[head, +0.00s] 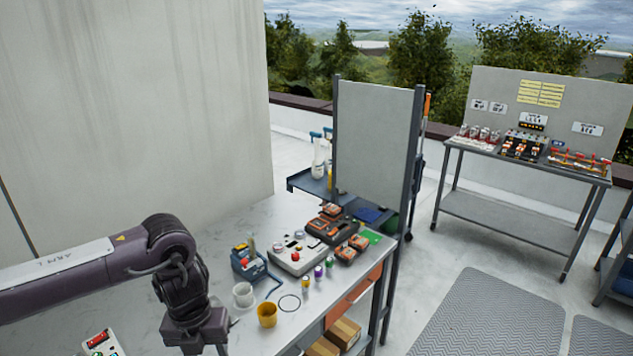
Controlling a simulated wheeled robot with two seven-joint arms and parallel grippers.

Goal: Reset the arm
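My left arm (95,275) comes in from the left, over the near left part of the workbench (205,245). It bends at a dark joint and points down. Its lower end, at my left gripper (200,348), meets the bottom edge of the head view, so the fingers cannot be made out. I cannot tell whether it is open or shut, or whether it holds anything. My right arm and gripper are not in view.
Right of my arm stand a white cup (243,294), a yellow cup (267,315), a blue caddy (249,264) and a grey control box (297,256). Orange-black tools (332,228) lie behind. A grey panel (375,140) rises at the bench's far end. The back left benchtop is clear.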

